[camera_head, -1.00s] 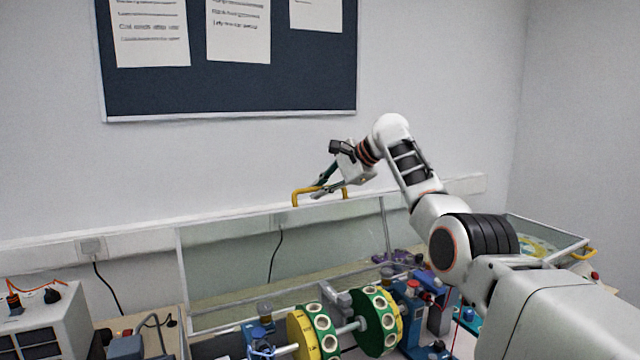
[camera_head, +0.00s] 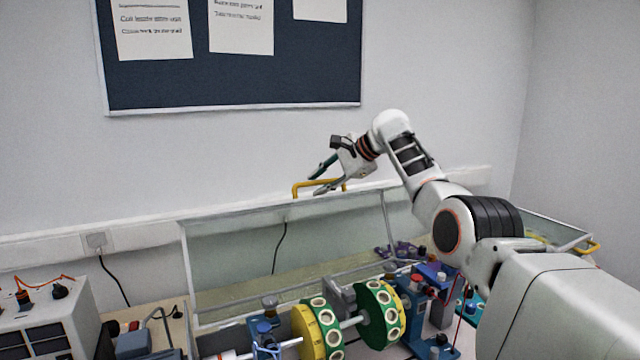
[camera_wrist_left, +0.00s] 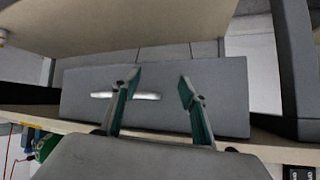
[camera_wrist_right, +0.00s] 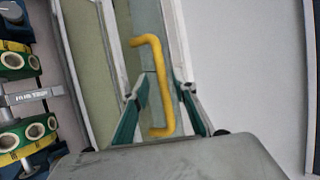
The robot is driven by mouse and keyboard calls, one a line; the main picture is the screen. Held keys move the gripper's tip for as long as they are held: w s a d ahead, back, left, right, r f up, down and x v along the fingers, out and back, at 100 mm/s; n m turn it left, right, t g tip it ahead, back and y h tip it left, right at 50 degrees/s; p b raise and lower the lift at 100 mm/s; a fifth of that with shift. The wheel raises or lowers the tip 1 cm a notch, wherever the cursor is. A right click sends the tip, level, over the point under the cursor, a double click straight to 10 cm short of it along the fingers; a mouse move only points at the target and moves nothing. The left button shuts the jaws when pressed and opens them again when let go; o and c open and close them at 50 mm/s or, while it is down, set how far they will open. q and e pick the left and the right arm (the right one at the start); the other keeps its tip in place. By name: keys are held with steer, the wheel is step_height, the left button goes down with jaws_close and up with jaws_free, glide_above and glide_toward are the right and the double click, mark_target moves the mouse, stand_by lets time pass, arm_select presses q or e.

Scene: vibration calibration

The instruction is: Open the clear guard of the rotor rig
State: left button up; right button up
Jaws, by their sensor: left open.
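The clear guard (camera_head: 235,250) of the rotor rig stands raised behind the rotor as a framed see-through panel. Its yellow handle (camera_head: 300,187) is on the top edge. My right gripper (camera_head: 315,185) is at this handle. In the right wrist view the yellow handle (camera_wrist_right: 160,70) passes between the spread fingers of the right gripper (camera_wrist_right: 164,88), with a gap on the right side. The rotor (camera_head: 352,321), with green and yellow discs on a shaft, lies uncovered below. My left gripper (camera_wrist_left: 158,80) is open and empty, in front of a grey drawer front (camera_wrist_left: 80,82).
A grey instrument box (camera_head: 45,330) stands at the left. A clear-topped case with a yellow handle (camera_head: 590,247) is at the right. The wall with a notice board (camera_head: 230,90) is close behind the guard.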

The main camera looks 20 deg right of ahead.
steer(key=shift+f, duration=0.1)
steer(key=shift+s+d+r, duration=0.15)
steer(key=shift+s+r, duration=0.05)
steer(key=shift+r, duration=0.15)
steer(key=v, duration=1.1)
steer(key=shift+d, duration=0.1)
